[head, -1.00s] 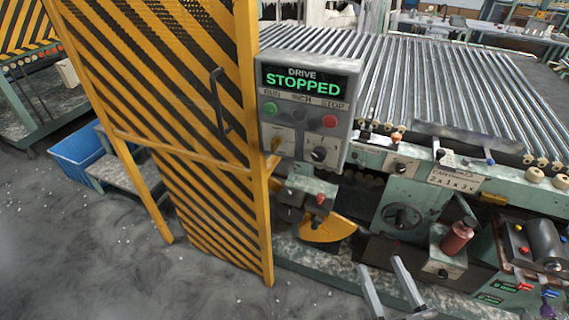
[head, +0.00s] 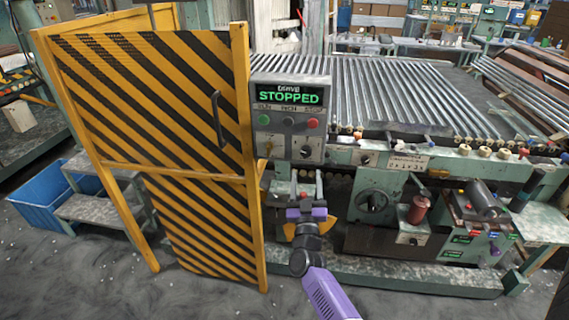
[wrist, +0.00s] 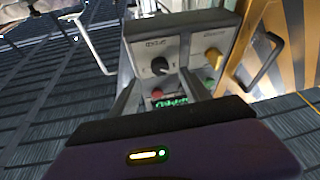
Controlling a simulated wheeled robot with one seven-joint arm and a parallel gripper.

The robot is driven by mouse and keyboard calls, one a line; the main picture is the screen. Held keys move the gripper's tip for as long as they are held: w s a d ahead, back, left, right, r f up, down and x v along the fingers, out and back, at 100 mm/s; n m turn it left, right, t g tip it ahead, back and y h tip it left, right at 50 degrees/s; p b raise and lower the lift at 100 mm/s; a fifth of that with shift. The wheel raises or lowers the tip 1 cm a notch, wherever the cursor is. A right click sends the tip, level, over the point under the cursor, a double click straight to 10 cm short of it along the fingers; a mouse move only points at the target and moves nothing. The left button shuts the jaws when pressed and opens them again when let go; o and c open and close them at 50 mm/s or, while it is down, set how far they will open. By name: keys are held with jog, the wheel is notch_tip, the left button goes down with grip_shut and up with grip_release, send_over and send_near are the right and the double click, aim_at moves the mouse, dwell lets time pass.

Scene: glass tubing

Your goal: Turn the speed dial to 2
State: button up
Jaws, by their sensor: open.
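The grey drive panel (head: 263,98) has a lit green display reading STOPPED. A black dial (head: 306,151) with a pale pointer mark sits low on its front, and I take it for the speed dial; its scale numbers are too small to read. My gripper (head: 307,178) is open and empty, just below the panel, with its fingers pointing up at the dial. In the wrist view the black dial (wrist: 160,66) shows ahead, between and beyond the two fingers (wrist: 163,84). The fingers look apart from the dial.
A yellow knob (wrist: 214,57) is beside the dial. Green (head: 264,120) and red (head: 312,123) buttons sit above it. A yellow-black striped gate (head: 190,100) with a handle stands close on the left. Rollers (head: 400,90) lie behind; a machine with a handwheel (head: 372,202) is at right.

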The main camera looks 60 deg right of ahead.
aim_at(306, 154)
jog(key=x, duration=0.7)
jog(key=shift+w+d+r+p, duration=0.15)
jog(key=shift+d+r+p, duration=0.15)
jog(key=shift+r+p, duration=0.1)
grip_shut()
